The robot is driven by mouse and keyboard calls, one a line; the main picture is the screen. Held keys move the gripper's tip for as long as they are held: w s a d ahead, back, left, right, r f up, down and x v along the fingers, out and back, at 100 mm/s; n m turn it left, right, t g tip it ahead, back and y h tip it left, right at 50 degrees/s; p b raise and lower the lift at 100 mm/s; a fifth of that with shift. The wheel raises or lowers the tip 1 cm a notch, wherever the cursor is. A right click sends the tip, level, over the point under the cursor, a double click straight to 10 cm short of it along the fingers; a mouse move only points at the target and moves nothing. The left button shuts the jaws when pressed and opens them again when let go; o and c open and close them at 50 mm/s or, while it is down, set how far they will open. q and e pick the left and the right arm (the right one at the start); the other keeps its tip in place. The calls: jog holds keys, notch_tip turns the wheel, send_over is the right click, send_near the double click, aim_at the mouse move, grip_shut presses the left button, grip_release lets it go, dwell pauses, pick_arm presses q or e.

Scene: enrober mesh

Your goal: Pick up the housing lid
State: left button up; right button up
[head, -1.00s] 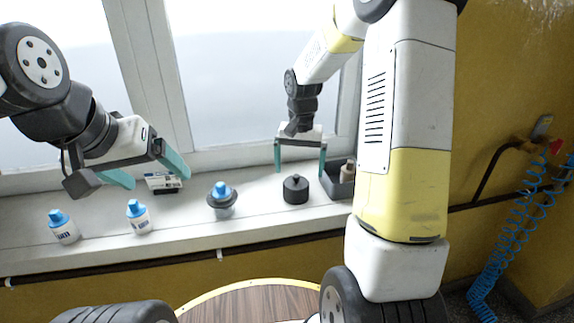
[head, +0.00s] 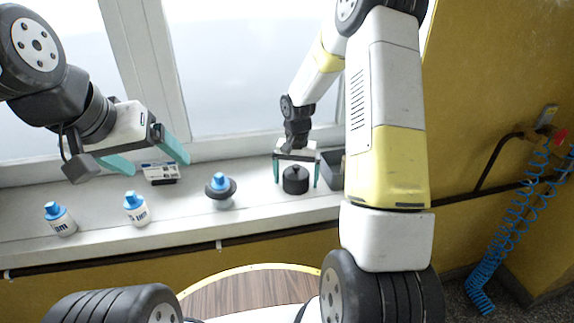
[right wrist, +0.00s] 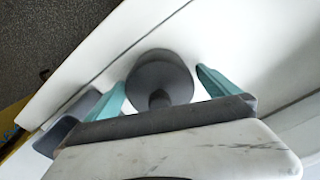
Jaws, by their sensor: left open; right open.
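The housing lid, which I take to be the dark round piece with a knob on top (head: 296,184), stands on the white windowsill. It also shows in the right wrist view (right wrist: 162,78), knob towards the camera. My right gripper (head: 296,183) is open above it, with one teal finger on each side of the lid. In the right wrist view a gap shows between the lid and the right finger; the left finger looks closer to the lid. Whether either finger touches is unclear. My left gripper (head: 157,162) is open and empty over the left part of the sill.
On the sill stand two white bottles with blue caps (head: 60,220) (head: 137,209), a dark ringed piece with a blue top (head: 220,190) and a small box-like item (head: 160,173). A grey bin (head: 332,168) stands close to the right of the lid. The window is behind.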

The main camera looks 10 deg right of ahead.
jog(key=shift+c, duration=0.2)
jog(key=c, duration=1.3)
jog(key=shift+c, duration=0.2)
jog(key=shift+r, duration=0.1)
